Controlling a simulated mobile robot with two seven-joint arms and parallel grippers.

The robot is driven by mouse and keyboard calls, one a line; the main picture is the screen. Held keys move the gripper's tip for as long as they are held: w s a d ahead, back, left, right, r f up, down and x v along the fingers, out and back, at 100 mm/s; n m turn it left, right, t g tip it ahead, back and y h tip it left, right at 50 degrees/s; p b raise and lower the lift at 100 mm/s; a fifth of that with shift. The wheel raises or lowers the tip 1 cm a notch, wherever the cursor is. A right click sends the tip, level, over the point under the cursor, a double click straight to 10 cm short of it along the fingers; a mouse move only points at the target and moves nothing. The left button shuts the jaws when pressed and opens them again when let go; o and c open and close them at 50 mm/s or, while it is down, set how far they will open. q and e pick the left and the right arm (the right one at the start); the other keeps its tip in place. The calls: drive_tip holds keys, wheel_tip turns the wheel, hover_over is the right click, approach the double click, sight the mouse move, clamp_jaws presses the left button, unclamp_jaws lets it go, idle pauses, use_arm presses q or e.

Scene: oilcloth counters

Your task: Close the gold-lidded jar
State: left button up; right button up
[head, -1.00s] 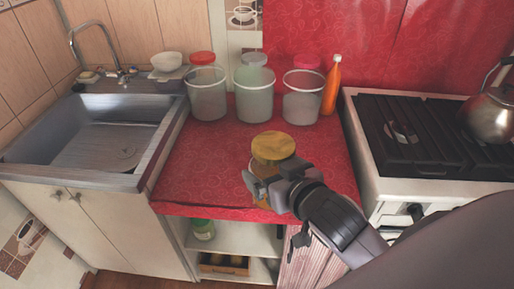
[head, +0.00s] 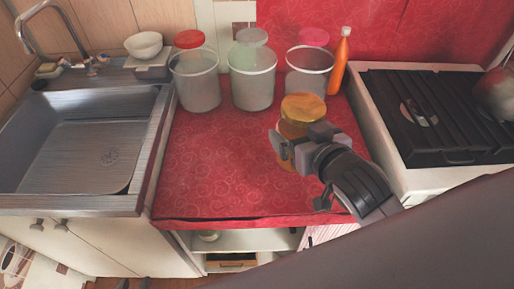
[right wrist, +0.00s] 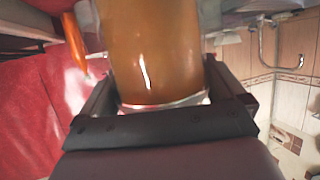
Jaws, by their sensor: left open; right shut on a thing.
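The gold-lidded jar (head: 300,130) stands on the red counter, its round gold lid (head: 303,106) at its top. I cannot tell whether the lid is seated tight. My right gripper (head: 283,148) comes in from the right and is shut on the jar below the lid. In the right wrist view an amber, shiny jar body (right wrist: 155,50) fills the space between the fingers (right wrist: 160,100). A pale clear edge shows near the palm. At the head view's bottom edge, two dark tips of my left gripper (head: 134,283) stand apart, open and empty; the rest is out of frame.
The sink (head: 75,150) is left, the stove (head: 425,120) right. The counter's front left (head: 205,180) is bare.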

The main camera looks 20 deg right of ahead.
use_arm(q)
drive_tip(key=shift+w, duration=0.35)
use_arm(e)
drive_tip(key=shift+w+d+r, duration=0.1)
drive_tip(key=shift+w+r, duration=0.05)
drive_tip(key=shift+w, duration=0.05)
use_arm(q)
drive_tip(key=shift+s, duration=0.1)
drive_tip(key=o, duration=1)
use_arm(e)
drive_tip(key=shift+w, duration=0.15)
use_arm(q)
drive_tip(key=shift+o, duration=0.4)
wheel_tip(320, 180, down, 2)
drive_tip(key=shift+f+b, duration=0.25)
drive_tip(key=shift+b, duration=1)
drive_tip(key=shift+f+b, duration=0.95)
use_arm(e)
drive_tip(key=w+a+r+n+y, duration=0.2)
drive_tip(key=w+r+n+y, duration=0.1)
drive_tip(key=w, duration=0.3)
drive_tip(key=w+a+r+n+g+y, duration=0.1)
drive_tip(key=w+a+r+n+y, duration=0.1)
drive_tip(key=w+a+r+y, duration=0.1)
drive_tip(key=shift+w+a+r+n, duration=0.15)
drive_tip(key=shift+w+r+n, duration=0.25)
drive_tip(key=shift+w+r, duration=0.75)
drive_tip(key=shift+w+f, duration=0.25)
drive_tip(key=shift+f, duration=0.05)
